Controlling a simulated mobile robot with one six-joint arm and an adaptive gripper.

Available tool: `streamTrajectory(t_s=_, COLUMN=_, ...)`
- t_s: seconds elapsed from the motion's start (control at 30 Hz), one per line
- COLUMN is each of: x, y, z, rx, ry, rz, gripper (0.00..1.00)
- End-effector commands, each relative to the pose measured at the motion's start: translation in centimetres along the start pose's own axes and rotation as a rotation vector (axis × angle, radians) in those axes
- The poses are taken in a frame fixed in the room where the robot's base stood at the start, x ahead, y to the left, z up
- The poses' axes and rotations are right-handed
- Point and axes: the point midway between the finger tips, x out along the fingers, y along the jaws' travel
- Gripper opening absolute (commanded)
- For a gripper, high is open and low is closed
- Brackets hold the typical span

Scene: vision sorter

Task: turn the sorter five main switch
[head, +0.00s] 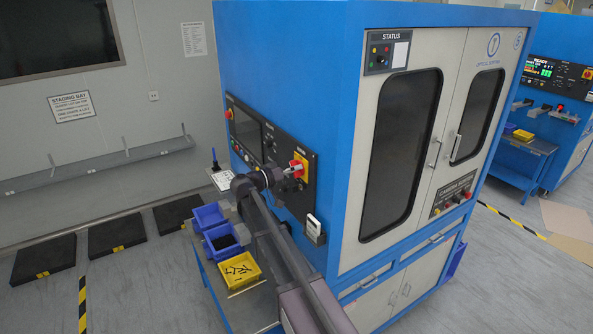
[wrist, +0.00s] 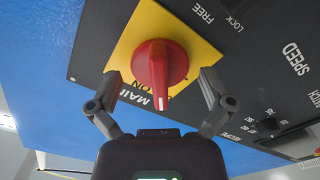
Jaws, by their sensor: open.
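The main switch is a red rotary knob (wrist: 160,72) on a yellow plate (wrist: 190,35), set in a dark control panel on the side of the blue sorter. The word MAIN shows beside it in the wrist view. In the head view the yellow plate and red knob (head: 298,168) are partly hidden by my gripper (head: 285,173). In the wrist view my gripper (wrist: 161,88) is open, with one finger on each side of the knob. I cannot tell whether the fingers touch it. The knob's grip bar points roughly toward my gripper.
The blue sorter cabinet (head: 345,130) has closed doors with dark windows. A side stand below the panel holds blue bins (head: 208,216) and a yellow bin (head: 238,271) of dark parts. My arm passes close above them.

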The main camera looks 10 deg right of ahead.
Motion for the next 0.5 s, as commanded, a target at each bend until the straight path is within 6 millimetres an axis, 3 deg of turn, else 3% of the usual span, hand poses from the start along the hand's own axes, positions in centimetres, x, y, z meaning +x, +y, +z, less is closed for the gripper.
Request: streamTrajectory(t_s=0.5, x=-2.7, y=0.0, z=0.0, rx=0.000, ry=0.000, rz=-0.002, gripper=1.00)
